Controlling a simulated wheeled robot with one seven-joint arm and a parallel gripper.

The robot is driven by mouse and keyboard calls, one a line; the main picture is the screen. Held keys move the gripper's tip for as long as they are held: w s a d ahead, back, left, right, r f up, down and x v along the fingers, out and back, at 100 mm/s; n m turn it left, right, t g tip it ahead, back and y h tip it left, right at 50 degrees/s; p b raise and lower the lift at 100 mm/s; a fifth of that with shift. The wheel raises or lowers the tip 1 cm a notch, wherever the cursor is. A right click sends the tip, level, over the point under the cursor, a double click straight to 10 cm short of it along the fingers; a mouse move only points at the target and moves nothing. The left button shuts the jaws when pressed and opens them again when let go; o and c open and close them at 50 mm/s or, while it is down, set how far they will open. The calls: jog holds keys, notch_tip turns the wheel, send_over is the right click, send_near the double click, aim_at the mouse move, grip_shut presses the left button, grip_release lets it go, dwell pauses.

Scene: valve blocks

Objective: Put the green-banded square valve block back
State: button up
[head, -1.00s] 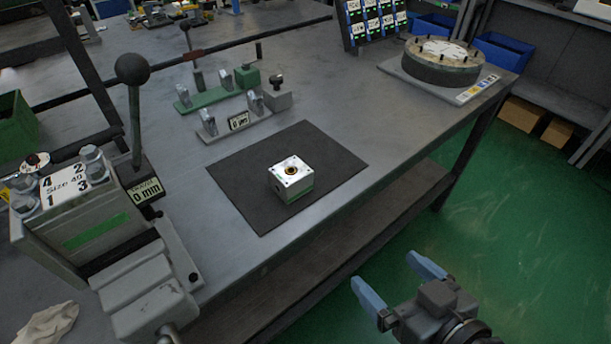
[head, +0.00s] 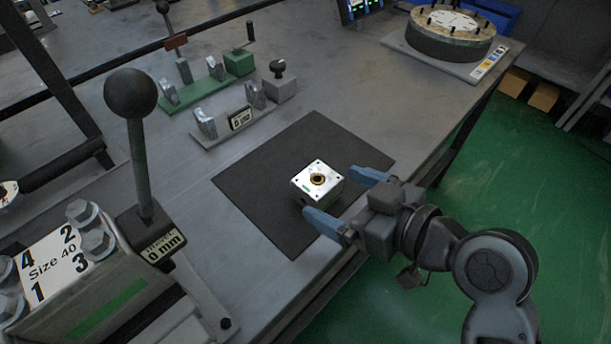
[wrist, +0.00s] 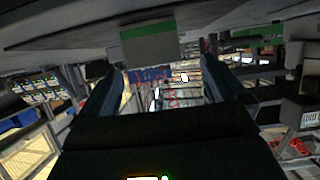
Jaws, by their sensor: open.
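The square valve block (head: 318,181) is a small white-topped cube with a dark central bore and corner holes. It sits upright on the dark mat (head: 262,165). In the wrist view the block (wrist: 150,50) shows a grey face with a green band, ahead of and between my fingers. My gripper (head: 331,191) is open, with one blue finger near the block's far right side and the other near its front right side. The wrist view also shows my gripper's fingers (wrist: 158,85) apart with nothing between the pads. Contact with the block cannot be told.
A grey clamp fixture marked Size 40 (head: 55,265), with a ball-topped lever (head: 132,95), stands at the left. Green (head: 200,88) and grey (head: 225,125) cradle fixtures stand behind the mat. A round flanged part (head: 450,35) stands at the back right. The bench between is clear.

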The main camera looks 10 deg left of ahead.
aim_at(319, 180)
jog(key=shift+x, duration=1.2)
jog(key=shift+w+x, duration=0.15)
jog(key=shift+x, duration=1.25)
jog(key=shift+w+x, duration=0.15)
jog(key=shift+x, duration=1.2)
jog(key=shift+d+r, duration=0.1)
jog(key=shift+d, duration=0.05)
jog(key=shift+c, duration=0.2)
jog(key=c, duration=1.5)
jog(key=shift+r, duration=0.15)
